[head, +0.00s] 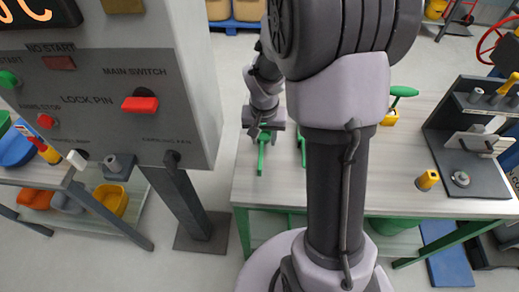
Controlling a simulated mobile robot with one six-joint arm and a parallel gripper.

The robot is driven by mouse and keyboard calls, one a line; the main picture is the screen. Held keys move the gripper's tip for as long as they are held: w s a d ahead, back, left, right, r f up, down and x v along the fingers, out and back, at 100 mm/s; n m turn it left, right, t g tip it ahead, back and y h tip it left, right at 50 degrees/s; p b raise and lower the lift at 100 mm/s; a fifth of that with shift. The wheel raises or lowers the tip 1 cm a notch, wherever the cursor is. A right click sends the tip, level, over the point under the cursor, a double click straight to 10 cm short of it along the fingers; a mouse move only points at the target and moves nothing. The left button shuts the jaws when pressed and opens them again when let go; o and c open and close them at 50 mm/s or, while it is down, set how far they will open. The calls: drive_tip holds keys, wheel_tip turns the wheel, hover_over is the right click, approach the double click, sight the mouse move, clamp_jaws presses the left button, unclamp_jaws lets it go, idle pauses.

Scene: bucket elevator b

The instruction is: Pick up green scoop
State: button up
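My gripper (282,151) hangs over the left part of the workbench, its two long green fingers spread wide apart. It looks open, with nothing visible between the fingers; my arm hides part of it. A green piece (4,122) shows at the far left edge, beside a blue rounded scoop-like piece (14,148); it is cut off by the frame, and I cannot tell if it is the green scoop. A green flat-topped thing (403,91) stands on the workbench right of my arm, by a yellow block (390,117). My gripper is apart from both green things.
A grey control panel (130,100) stands left of my gripper, over a post (185,200). A low shelf (45,179) at the left holds bins. The workbench (400,185) carries a small yellow part (427,180) and a dark fixture (465,150) at the right.

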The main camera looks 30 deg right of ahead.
sight(262, 146)
drive_tip(key=f+b, duration=0.2)
drive_tip(key=f, duration=0.1)
drive_tip(key=w+f+b, duration=0.1)
drive_tip(key=f, duration=0.1)
drive_tip(key=shift+a+f, duration=0.15)
drive_tip(key=shift+f, duration=0.05)
drive_tip(key=shift+r, duration=0.15)
clamp_jaws()
drive_tip(key=shift+r, duration=0.1)
wheel_tip(262, 146, up, 10)
drive_tip(key=p, duration=0.5)
